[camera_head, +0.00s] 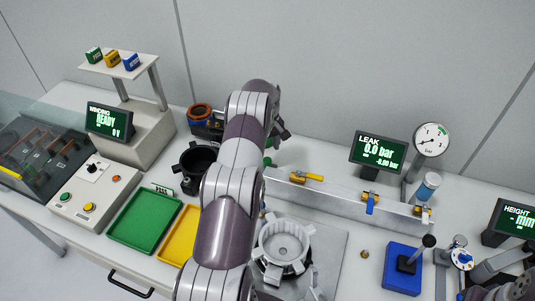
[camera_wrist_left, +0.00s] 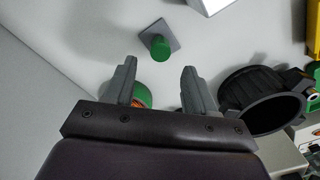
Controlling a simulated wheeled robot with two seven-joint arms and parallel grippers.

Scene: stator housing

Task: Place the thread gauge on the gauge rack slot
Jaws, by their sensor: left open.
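My left gripper (camera_head: 280,128) is at the back of the bench in the head view, with my arm hiding much of what lies below it. In the left wrist view its two fingers (camera_wrist_left: 158,88) are apart, with nothing held between them. A green cylinder (camera_wrist_left: 158,46) on a small grey square plate (camera_wrist_left: 172,32) shows beyond the fingertips; it may be the thread gauge or part of the rack, I cannot tell. A second green round part (camera_wrist_left: 141,96), with orange inside, is half hidden behind the left finger. Green also shows beside my arm in the head view (camera_head: 269,143). No rack slot is clearly visible.
A black housing (camera_wrist_left: 234,92) stands close right of the fingers in the wrist view. The head view shows green (camera_head: 146,222) and yellow trays, a white housing (camera_head: 283,243), a valve rail (camera_head: 335,197) and a blue block with a black-handled piece (camera_head: 402,277).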

